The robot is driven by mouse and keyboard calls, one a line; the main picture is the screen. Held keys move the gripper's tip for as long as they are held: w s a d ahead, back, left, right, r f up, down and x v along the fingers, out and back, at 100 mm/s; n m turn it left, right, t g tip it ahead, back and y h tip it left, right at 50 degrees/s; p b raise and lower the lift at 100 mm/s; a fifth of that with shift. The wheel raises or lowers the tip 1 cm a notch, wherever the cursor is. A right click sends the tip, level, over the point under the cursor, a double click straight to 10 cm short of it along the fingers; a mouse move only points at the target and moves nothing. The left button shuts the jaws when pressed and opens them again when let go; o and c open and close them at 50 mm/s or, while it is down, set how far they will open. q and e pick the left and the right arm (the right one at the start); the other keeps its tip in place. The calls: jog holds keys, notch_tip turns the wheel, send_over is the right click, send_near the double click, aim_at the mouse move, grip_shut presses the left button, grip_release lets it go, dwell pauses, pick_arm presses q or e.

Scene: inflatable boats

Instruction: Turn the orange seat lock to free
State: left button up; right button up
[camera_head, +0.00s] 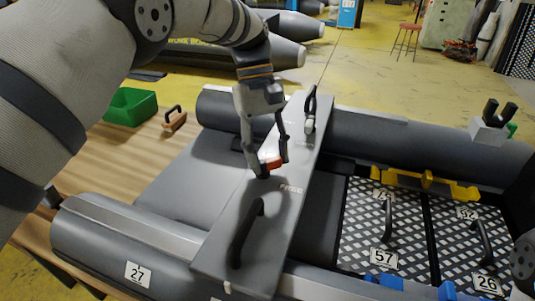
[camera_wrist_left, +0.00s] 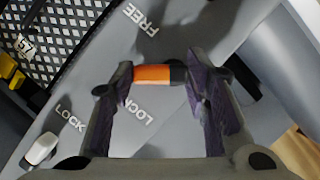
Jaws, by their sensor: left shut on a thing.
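The orange seat lock (camera_head: 272,164) is a small bar on top of the grey seat (camera_head: 232,215) laid across the boat. In the left wrist view the orange lock (camera_wrist_left: 152,75) has a dark end at the right and lies between my fingers. My left gripper (camera_head: 269,160) is shut on it from above; it also shows in the left wrist view (camera_wrist_left: 158,80). The word FREE (camera_head: 291,188) is printed beside the lock. In the left wrist view FREE (camera_wrist_left: 142,20) is above the lock and LOCK (camera_wrist_left: 136,110) is below it. My right gripper is out of view.
The seat has black handles at its near end (camera_head: 246,232) and far end. A white knob (camera_head: 309,124) stands near the far end. Grey tubes (camera_head: 375,146) flank the seat; checkered floor panels (camera_head: 372,215) lie to its right. A green bin (camera_head: 130,107) sits on the wooden table.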

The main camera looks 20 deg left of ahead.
pick_arm(q)
jog(key=m, duration=0.1)
jog(key=m+y, duration=0.1)
jog(key=m, duration=0.1)
jog(key=m+g+b, duration=0.1)
jog(key=shift+s+d+f+m, duration=0.1)
jog(key=shift+s+d+m, duration=0.05)
jog(key=shift+d+m, duration=0.15)
jog(key=shift+s+m+y, duration=0.15)
jog(key=shift+m+y, duration=0.3)
jog(key=shift+m, duration=0.5)
jog(key=shift+s+m+y, duration=0.1)
jog(key=shift+m+y, duration=0.35)
jog(key=shift+m, duration=0.5)
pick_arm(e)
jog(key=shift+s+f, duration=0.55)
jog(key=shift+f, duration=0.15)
pick_arm(q)
jog(key=shift+d, duration=0.1)
jog(key=o, duration=1.2)
